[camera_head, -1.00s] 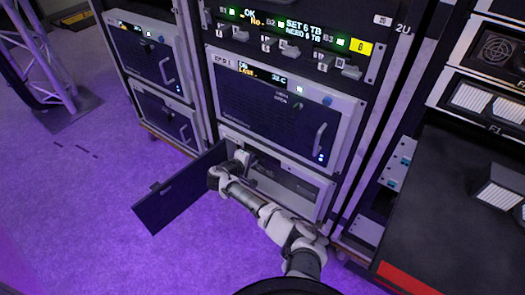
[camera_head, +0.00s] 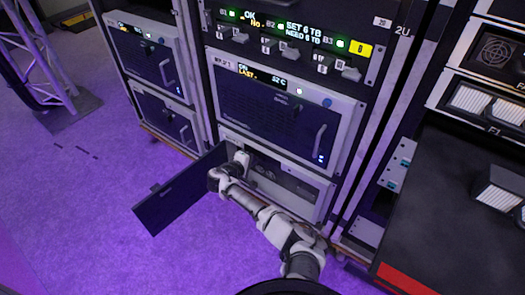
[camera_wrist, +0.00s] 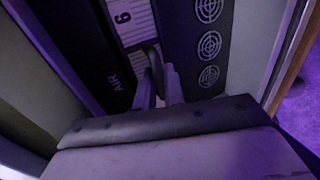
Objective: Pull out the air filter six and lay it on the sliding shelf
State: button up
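The air filter six (camera_wrist: 139,20) shows in the wrist view as a pale pleated strip with a black "6" label, upside down, beside a dark panel reading "AIR". A dark handle (camera_wrist: 152,52) stands out from it. My gripper (camera_wrist: 159,80) has its two fingers on either side of the handle's near end; whether they press on it I cannot tell. In the head view my gripper (camera_head: 240,160) reaches into the open lower bay, and the filter is hidden there. A dark surface (camera_head: 440,200) with a red front edge, apparently the sliding shelf, lies at the right.
The bay's dark door (camera_head: 180,188) hangs open at the left. A pleated block (camera_head: 498,187) stands on the dark surface's right side, leaving its middle clear. A unit with a handle (camera_head: 285,115) sits above the bay. Round fan grilles (camera_wrist: 209,45) lie beside the filter.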

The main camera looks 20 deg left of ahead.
grip_shut()
jog(key=shift+s, duration=0.1)
jog(key=shift+p+v, duration=0.65)
jog(key=shift+v, duration=0.1)
jog(key=shift+s+a+f, duration=0.1)
jog(key=shift+s+f, duration=0.1)
jog(key=s+p, duration=0.1)
jog(key=s, duration=0.1)
jog(key=s+a+p, duration=0.2)
jog(key=s, duration=0.1)
jog(key=shift+s+r, duration=0.15)
jog(key=shift+s, duration=0.15)
